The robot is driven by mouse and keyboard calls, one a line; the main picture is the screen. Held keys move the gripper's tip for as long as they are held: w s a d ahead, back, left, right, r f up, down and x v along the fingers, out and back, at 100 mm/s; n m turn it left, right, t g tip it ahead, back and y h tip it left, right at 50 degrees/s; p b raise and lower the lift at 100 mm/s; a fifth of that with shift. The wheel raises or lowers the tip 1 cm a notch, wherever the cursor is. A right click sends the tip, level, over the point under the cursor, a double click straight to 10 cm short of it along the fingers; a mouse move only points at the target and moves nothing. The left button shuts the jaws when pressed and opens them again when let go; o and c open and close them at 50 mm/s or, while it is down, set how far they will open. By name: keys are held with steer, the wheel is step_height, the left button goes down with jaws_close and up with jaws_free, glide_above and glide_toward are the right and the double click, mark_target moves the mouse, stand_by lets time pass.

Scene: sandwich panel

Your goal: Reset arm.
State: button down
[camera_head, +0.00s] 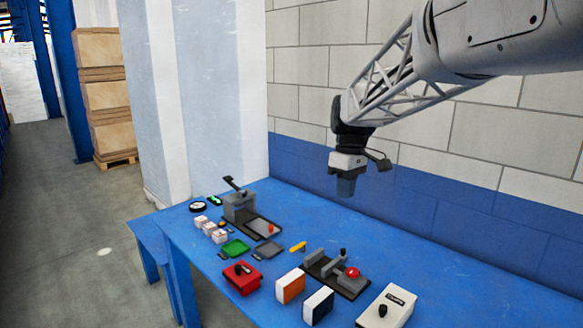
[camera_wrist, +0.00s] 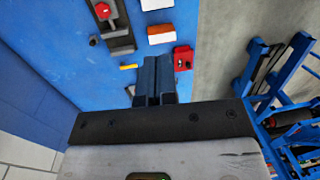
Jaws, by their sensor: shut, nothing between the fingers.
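My gripper (camera_head: 346,187) hangs above the back of the blue table (camera_head: 410,247), close to the wall. It points down, its fingers are together and nothing is held. In the wrist view my gripper (camera_wrist: 154,70) shows as two dark fingers side by side, with the table surface well below them. The fingers touch none of the objects on the table.
On the table stand a grey lever press (camera_head: 240,207), a red box (camera_head: 242,274), a clamp fixture with a red knob (camera_head: 352,272), orange (camera_head: 290,286) and dark-faced (camera_head: 318,306) white blocks, and a white switch box (camera_head: 387,306). The wall (camera_head: 450,200) is behind.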

steer(key=s+d+f+m+t, duration=0.1)
steer(key=s+f+m, duration=0.2)
steer(key=s, duration=0.8)
steer(key=s+d+f+m+t, duration=0.1)
steer(key=s+d+f+m, duration=0.1)
steer(key=s, duration=1)
steer(key=s+d+f+m+t, duration=0.1)
steer(key=s+f+m, duration=0.3)
steer(key=s, duration=0.8)
steer(key=shift+s+d+f+m+t+h, duration=0.2)
steer(key=shift+d+m+t+h, duration=0.15)
steer(key=shift+d, duration=0.3)
